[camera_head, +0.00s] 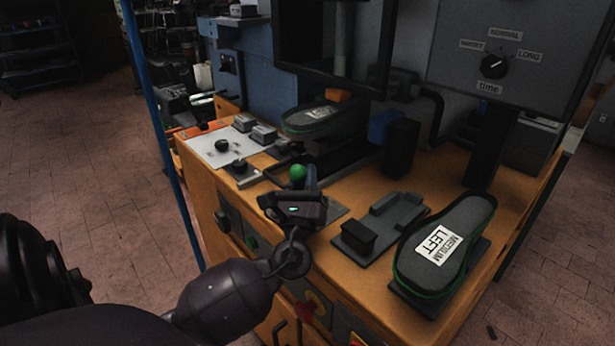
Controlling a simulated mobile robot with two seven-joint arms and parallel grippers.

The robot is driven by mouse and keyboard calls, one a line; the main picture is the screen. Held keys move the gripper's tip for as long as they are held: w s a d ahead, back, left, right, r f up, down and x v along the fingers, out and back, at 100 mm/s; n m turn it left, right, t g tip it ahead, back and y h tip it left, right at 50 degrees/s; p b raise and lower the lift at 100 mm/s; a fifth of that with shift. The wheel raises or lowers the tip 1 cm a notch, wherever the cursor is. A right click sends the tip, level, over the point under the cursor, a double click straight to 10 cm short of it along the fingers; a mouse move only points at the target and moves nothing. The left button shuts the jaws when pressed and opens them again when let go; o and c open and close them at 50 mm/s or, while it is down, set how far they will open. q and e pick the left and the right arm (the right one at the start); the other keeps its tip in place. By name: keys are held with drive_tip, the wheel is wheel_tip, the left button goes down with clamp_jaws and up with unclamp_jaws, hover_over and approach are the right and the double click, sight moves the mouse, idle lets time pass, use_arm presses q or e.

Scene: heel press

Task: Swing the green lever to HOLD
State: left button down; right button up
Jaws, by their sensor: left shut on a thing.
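The green lever's round knob (298,172) stands near the front edge of the orange bench, left of the middle. My left gripper (305,185) is at the lever, shut on it just below or around the knob. The gripper's body hides most of the lever's shaft and base. No HOLD label can be read in this view. My right gripper is not in view.
A shoe sole labelled MEDIUM LEFT (446,246) rests at the bench's right front. An empty grey fixture (385,220) sits beside it. Another sole (322,120) lies under the press. A time dial (493,67) is on the upper right panel. A blue post (160,120) stands at left.

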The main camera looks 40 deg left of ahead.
sight(302, 189)
use_arm(q)
drive_tip(key=shift+r, duration=0.15)
drive_tip(key=c, duration=1.1)
unclamp_jaws()
drive_tip(key=shift+s, duration=0.2)
drive_tip(key=shift+s+d+f, duration=0.2)
drive_tip(key=shift+f, duration=0.15)
drive_tip(key=v, duration=0.4)
drive_tip(key=shift+s+f+b, duration=0.1)
drive_tip(key=shift+b, duration=0.25)
drive_tip(key=s+d, duration=0.7)
drive_tip(key=s, duration=0.2)
drive_tip(key=shift+s, duration=0.4)
